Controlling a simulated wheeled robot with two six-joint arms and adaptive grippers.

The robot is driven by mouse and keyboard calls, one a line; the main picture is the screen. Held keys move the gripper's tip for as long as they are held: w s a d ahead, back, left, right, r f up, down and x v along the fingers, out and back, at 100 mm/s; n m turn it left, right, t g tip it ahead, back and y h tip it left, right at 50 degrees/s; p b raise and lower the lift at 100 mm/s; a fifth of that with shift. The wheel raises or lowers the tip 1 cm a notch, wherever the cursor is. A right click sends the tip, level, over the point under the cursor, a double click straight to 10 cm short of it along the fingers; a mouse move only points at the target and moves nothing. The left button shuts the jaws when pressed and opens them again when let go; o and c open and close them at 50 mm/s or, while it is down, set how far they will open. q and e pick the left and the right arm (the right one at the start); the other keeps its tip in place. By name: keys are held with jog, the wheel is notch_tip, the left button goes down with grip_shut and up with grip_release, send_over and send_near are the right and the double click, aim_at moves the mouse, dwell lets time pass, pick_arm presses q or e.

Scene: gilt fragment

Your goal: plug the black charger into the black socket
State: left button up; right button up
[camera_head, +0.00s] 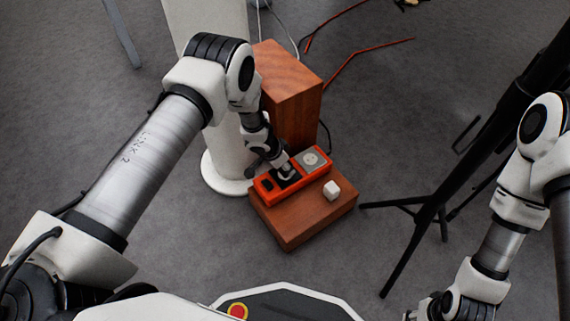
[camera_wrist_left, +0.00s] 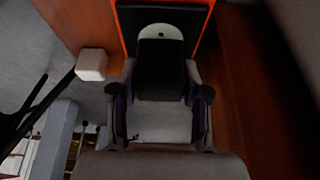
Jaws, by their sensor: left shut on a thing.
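My left gripper (camera_head: 284,170) is over the orange-red socket strip (camera_head: 262,195), pointing down at its black socket. In the left wrist view its two fingers (camera_wrist_left: 162,115) are shut on the black charger (camera_wrist_left: 161,72). The charger's far end overlaps the pale round face (camera_wrist_left: 163,30) of the black socket (camera_wrist_left: 190,17). I cannot tell whether the charger is seated in it or just short of it. In the head view the gripper mostly hides charger and socket. My right gripper (camera_head: 428,308) is at the bottom right, partly cut off, its fingers unclear.
The strip lies on a low wooden block (camera_head: 305,222), with a grey socket (camera_head: 313,159) at its right end. A white cube (camera_head: 331,190) sits on the block. A taller wooden box (camera_head: 290,90) stands behind. A black tripod (camera_head: 428,212) stands to the right.

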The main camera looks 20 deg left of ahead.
pick_arm(q)
jog(key=shift+f+b, duration=0.3)
jog(key=shift+f, duration=0.25)
jog(key=o, duration=1.2)
jog(key=shift+c, duration=0.2)
jog(key=shift+r, duration=0.1)
jog(key=v, duration=1.2)
